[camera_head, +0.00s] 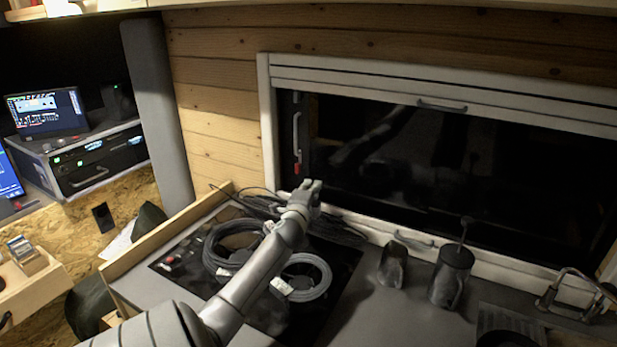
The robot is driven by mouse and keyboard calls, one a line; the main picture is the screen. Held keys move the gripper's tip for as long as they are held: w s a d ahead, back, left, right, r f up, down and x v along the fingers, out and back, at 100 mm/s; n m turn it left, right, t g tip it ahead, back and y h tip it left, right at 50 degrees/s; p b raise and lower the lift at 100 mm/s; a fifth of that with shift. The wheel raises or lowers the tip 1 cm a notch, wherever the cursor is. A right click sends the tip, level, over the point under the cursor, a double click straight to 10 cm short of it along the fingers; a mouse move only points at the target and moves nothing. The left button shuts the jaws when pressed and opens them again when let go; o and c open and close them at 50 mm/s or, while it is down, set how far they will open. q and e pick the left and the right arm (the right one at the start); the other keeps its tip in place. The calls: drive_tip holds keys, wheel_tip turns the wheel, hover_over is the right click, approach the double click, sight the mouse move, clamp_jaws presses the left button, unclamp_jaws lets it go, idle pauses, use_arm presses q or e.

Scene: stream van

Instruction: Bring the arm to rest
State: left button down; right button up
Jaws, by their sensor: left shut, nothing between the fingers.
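My left arm (262,268) reaches in from the lower left over the counter. My left gripper (312,187) is at its far end, close to the window's lower left corner. It is shut and holds nothing. I cannot tell whether it is touching the window frame. The right gripper does not show in this view.
Coiled cables (303,279) lie on the dark hob under my arm. A wooden edge board (165,236) borders the counter's left.

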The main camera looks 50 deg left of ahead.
use_arm(q)
drive_tip(key=shift+v, duration=1.1)
drive_tip(key=shift+s+d, duration=0.5)
drive_tip(key=shift+s, duration=0.05)
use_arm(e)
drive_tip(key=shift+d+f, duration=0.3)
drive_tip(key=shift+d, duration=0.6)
